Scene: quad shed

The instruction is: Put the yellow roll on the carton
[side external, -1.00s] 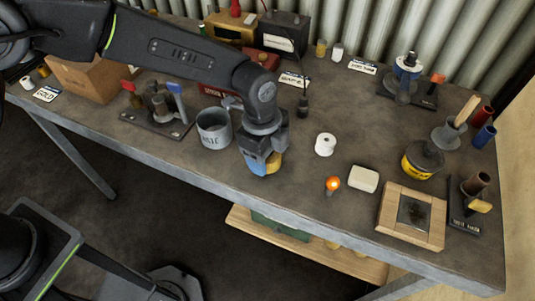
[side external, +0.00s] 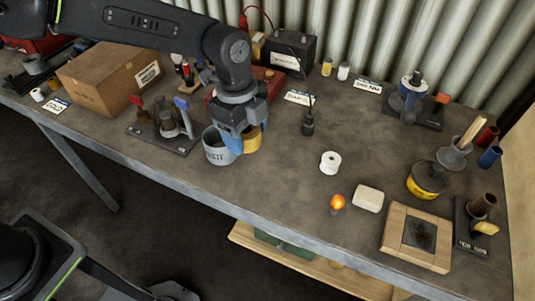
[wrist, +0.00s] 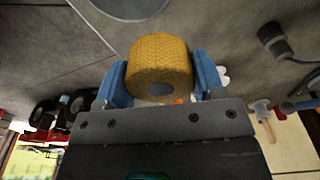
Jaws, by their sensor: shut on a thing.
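The yellow roll (side external: 253,139) is held between the blue fingers of my gripper (side external: 238,140), above the workbench. In the wrist view the roll (wrist: 160,62) sits between both fingers (wrist: 160,82), its textured side and the dark hole in its end showing. The gripper hides part of the roll in the side view. The brown carton (side external: 103,82) stands closed at the left of the bench, with a white label on its right face. My gripper is to the right of the carton, apart from it.
A grey tin (side external: 216,150) marked as waste is just left of my gripper in the picture. A stand with red and blue handles (side external: 163,128) lies between tin and carton. A white roll (side external: 330,162) and a lit orange lamp (side external: 337,203) are to the right.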

